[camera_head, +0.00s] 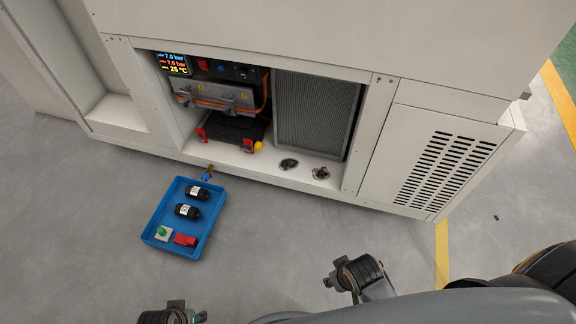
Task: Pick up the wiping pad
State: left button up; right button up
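No thing in view is clearly a wiping pad. A small white square piece with a green knob (163,233) lies in the front left of the blue tray (213,226) on the floor; I cannot tell whether it is the pad. My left gripper (176,314) is at the bottom edge, partly cut off, below the tray. My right gripper (345,275) is to the right of the tray, well apart from it. Both are seen from above, their fingertips are unclear, and nothing is visible in them.
The tray also holds two black cylinders (197,193) (188,211) and a red piece (185,240). A pale cabinet (440,160) stands behind, its open bay showing a display (173,64), a filter panel (315,115) and two dark fittings (289,164) (321,173). The grey floor between tray and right gripper is clear.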

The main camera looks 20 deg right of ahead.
aim_at(163, 233)
jog(key=u, duration=0.95)
